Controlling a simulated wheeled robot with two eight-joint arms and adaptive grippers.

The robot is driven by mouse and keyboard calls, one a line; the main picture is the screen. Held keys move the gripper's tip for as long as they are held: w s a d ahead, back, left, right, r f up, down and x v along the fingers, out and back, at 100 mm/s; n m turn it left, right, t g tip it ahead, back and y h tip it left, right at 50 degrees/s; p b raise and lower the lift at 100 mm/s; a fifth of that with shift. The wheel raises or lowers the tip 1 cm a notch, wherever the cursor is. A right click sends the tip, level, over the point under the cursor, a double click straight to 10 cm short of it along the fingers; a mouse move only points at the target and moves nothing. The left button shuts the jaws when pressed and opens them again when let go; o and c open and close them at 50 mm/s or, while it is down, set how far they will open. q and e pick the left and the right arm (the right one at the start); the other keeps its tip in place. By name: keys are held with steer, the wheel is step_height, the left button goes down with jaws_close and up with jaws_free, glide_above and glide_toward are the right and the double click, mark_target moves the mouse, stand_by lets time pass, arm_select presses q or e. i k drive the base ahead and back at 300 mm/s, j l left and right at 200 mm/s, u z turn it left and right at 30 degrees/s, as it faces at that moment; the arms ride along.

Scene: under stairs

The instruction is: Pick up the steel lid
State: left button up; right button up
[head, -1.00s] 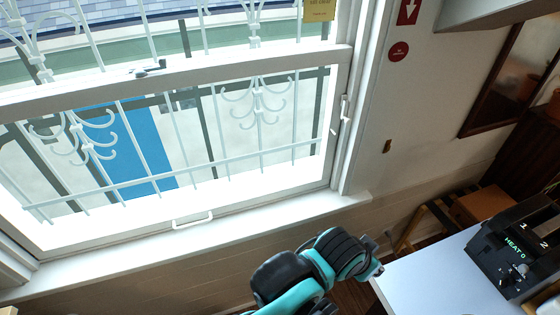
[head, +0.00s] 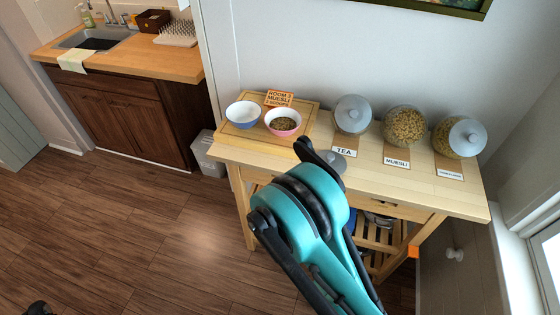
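A grey steel lid (head: 331,163) lies on the wooden table (head: 285,160) near its front edge, below the TEA label. My teal and black arm crosses in front and hides part of it. Steel lids also sit on the TEA jar (head: 341,128) and on the right-hand jar (head: 445,139). The middle MUESLI jar (head: 405,126) is full and shows no lid on it. I cannot make out fingertips of either gripper; only arm links show, at the centre and perhaps at the lower left edge.
A board (head: 310,112) on the table holds a blue bowl (head: 243,114), a pink bowl of muesli (head: 283,122) and an orange sign (head: 279,98). A sink counter (head: 177,63) stands at the back left. A window is at right. Wooden floor (head: 130,225) is clear at left.

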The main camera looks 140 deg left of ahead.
mark_target(336, 160)
steer(key=u, duration=4.25)
